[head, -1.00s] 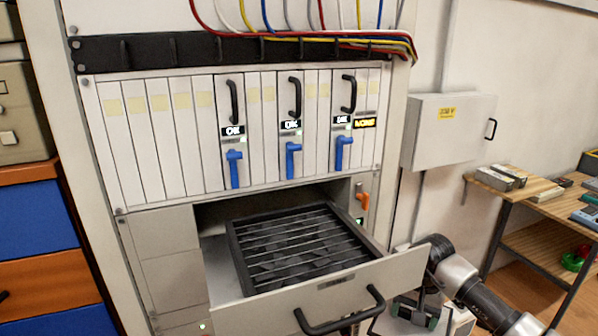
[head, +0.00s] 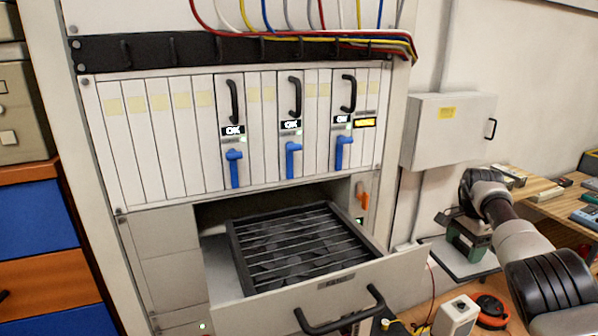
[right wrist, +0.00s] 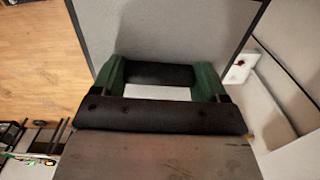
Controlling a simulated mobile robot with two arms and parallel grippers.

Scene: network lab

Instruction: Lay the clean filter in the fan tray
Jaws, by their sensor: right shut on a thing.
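The fan tray (head: 385,274) is a pale drawer pulled out of the rack, with a black handle at its front. Dark slats (head: 300,245) lie inside it over the fans, with no filter on them. My right gripper (head: 466,240), with green fingers, is to the right of the tray and apart from it. It is shut on a flat grey panel, the clean filter (head: 478,268). My left gripper is not in view.
A wooden bench (head: 540,207) with several small items stands at the right. A white box (head: 457,314) and a red-black round item (head: 491,310) are below the filter. A grey wall box (head: 450,130) hangs behind. Blue levers (head: 293,160) sit above the tray.

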